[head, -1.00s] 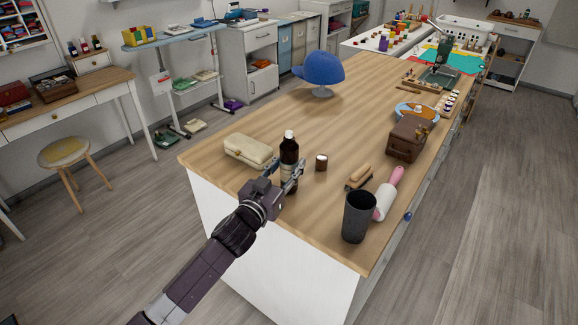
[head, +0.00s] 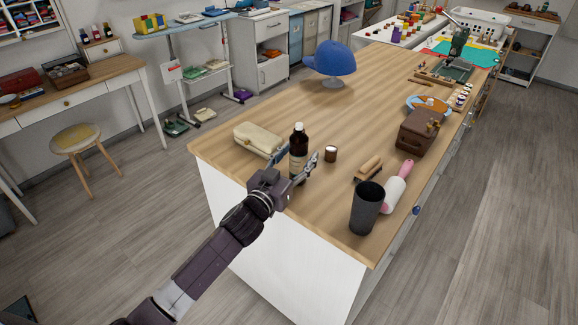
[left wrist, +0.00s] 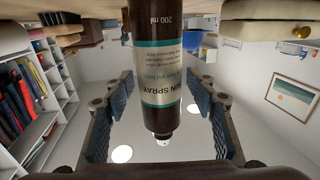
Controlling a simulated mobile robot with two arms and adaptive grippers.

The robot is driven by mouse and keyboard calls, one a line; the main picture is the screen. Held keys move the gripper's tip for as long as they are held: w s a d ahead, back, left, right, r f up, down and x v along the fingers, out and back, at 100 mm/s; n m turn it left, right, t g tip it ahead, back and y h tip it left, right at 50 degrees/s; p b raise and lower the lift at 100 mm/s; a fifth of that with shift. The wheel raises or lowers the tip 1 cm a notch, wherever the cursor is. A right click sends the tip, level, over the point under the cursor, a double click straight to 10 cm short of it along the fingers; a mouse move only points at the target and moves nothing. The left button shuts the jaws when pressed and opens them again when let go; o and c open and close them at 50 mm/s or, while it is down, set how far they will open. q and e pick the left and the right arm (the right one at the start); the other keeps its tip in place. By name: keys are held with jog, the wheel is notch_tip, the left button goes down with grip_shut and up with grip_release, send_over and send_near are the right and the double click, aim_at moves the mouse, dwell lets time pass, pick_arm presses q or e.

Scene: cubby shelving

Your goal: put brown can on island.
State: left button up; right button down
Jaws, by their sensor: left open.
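In the left wrist view the can (left wrist: 158,75) appears upside down between the two spread fingers, with gaps visible on both sides. My right gripper is not in view.
A cream case (head: 257,139) lies just left of the can, and a small brown jar (head: 330,154) stands just right. The island's middle is clear.

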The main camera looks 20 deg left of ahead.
pick_arm(q)
jog(key=s+a+b, duration=0.1)
jog(key=s+a, duration=0.1)
jog(key=s, duration=0.9)
jog(key=shift+s, duration=0.4)
jog(key=shift+f, duration=0.1)
